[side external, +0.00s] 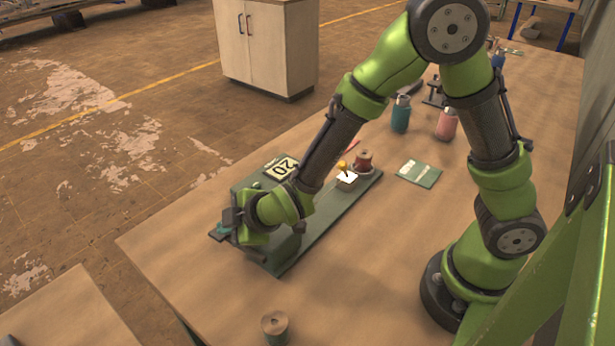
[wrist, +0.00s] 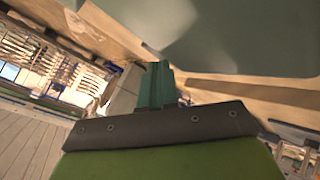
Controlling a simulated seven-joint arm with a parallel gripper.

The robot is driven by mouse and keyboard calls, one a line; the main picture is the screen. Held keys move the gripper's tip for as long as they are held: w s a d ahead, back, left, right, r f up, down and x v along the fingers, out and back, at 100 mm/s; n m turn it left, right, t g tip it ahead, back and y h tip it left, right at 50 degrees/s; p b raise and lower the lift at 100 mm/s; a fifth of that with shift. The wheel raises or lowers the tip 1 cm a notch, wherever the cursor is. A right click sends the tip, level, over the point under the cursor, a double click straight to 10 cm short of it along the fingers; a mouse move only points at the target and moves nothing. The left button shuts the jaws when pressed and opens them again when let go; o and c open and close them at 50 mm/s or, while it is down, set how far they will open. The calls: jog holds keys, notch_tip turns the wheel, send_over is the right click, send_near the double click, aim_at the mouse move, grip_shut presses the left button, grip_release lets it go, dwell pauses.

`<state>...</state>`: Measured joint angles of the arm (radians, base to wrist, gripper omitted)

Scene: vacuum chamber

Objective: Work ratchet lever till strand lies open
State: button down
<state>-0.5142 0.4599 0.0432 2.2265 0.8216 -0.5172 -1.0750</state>
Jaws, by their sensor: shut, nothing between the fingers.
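A long green board (side external: 285,258) lies on the table. At its far right end are a red-brown spool (side external: 364,161) and a small white block (side external: 347,179) with a yellow knob (side external: 343,166). A card marked 20 (side external: 283,168) lies at its back edge. My gripper (side external: 220,232) is tilted sideways at the board's near left end, with its teal fingers shut and empty. The fingers (wrist: 157,85) also show closed together in the wrist view, beneath a large blurred grey-green surface (wrist: 240,35). I cannot make out the ratchet lever; my wrist covers that end. The strand is not clear.
A teal bottle (side external: 401,115) and a pink bottle (side external: 446,124) stand farther back on the table (side external: 190,265). A green-and-white card (side external: 418,173) lies right of the board. A small dark green can (side external: 275,328) stands at the front. The table's left corner is clear.

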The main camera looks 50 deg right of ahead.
jog(key=shift+f, duration=0.3)
jog(key=shift+r, duration=0.15)
dwell(0.3)
jog(key=shift+r, duration=1.6)
jog(key=shift+s+r, duration=0.15)
jog(key=shift+r, duration=2.35)
